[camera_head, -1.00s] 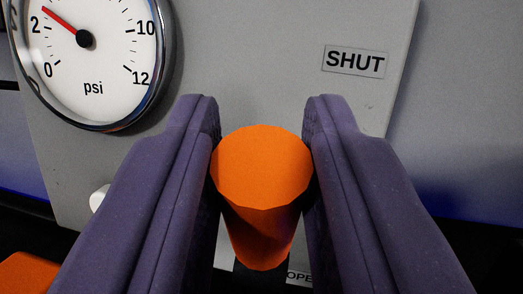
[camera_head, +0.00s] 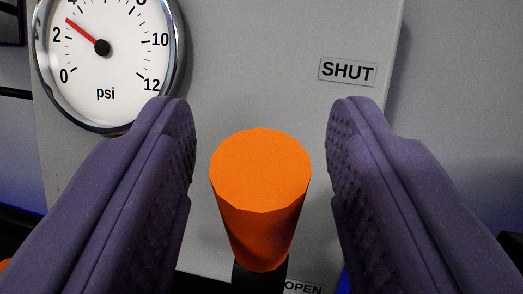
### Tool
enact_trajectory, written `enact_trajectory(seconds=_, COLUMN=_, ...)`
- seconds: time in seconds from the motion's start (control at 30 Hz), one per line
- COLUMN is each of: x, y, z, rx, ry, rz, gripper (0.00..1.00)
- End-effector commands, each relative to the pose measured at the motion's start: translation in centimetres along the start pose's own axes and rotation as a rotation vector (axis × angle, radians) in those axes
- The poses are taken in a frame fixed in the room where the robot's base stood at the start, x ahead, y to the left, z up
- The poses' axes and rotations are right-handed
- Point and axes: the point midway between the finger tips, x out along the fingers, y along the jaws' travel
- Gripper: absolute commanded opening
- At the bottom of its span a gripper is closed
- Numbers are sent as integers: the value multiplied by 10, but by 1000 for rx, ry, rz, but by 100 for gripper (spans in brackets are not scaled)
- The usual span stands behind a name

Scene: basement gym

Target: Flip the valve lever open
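The valve lever's orange handle (camera_head: 260,185) points toward the camera in the middle of the view, with a dark stem below it. It lies just left of the OPEN label (camera_head: 303,287) at the bottom edge. The SHUT label (camera_head: 347,71) is higher up, to the right. My gripper (camera_head: 261,140) is open, with one purple finger on each side of the handle and a clear gap on both sides. The lever's pivot is not visible.
A round psi gauge (camera_head: 104,60) is on the grey panel (camera_head: 250,60) at the upper left, its red needle a little above 2. A bit of another orange thing (camera_head: 5,265) shows at the lower left edge. The panel above the handle is bare.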

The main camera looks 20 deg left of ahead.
Motion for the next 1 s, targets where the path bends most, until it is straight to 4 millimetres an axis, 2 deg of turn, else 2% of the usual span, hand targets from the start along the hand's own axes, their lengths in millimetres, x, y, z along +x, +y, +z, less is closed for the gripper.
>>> enact_trajectory(seconds=0.17, x=-13, y=0, z=0, rx=1, ry=-3, rz=0, gripper=49)
enact_trajectory(seconds=0.4, x=-57, y=0, z=0, rx=0, ry=-3, rz=0, gripper=49)
enact_trajectory(seconds=0.5, x=-70, y=0, z=0, rx=0, ry=-2, rz=0, gripper=49)
enact_trajectory(seconds=0.63, x=-78, y=0, z=0, rx=0, ry=-1, rz=0, gripper=49)
enact_trajectory(seconds=0.83, x=-78, y=0, z=1, rx=0, ry=0, rz=0, gripper=49)
enact_trajectory(seconds=0.87, x=-78, y=0, z=1, rx=0, ry=0, rz=0, gripper=44)
enact_trajectory(seconds=1.0, x=-78, y=0, z=0, rx=0, ry=0, rz=0, gripper=12)
